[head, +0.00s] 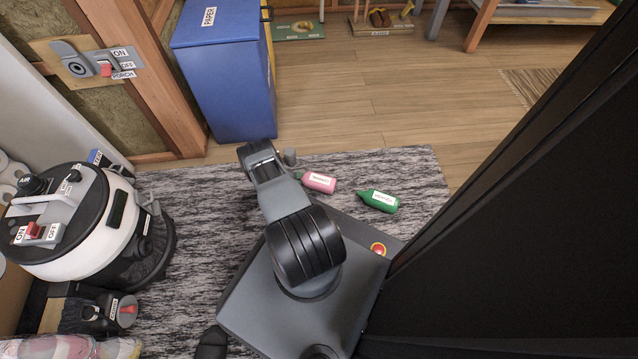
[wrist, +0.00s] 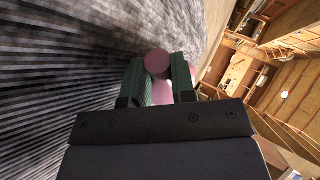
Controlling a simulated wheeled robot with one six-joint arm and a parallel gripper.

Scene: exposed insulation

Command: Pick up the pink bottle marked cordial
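The pink bottle (head: 319,182) shows at the right of my arm in the head view, with a white label whose lettering is too small to read. It seems to lie on its side, and its left end is close to my arm. In the wrist view the pink bottle (wrist: 158,63) shows as a round pink end, with more pink between the two dark green fingers of my gripper (wrist: 160,76). The fingers stand on both sides of it. I cannot tell whether they press on it.
A green bottle (head: 379,200) lies on the grey rug (head: 400,168), right of the pink one. A blue paper bin (head: 230,95) stands beyond. A black-and-white canister machine (head: 100,220) stands at the left. Wooden floor (head: 400,100) beyond the rug is clear.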

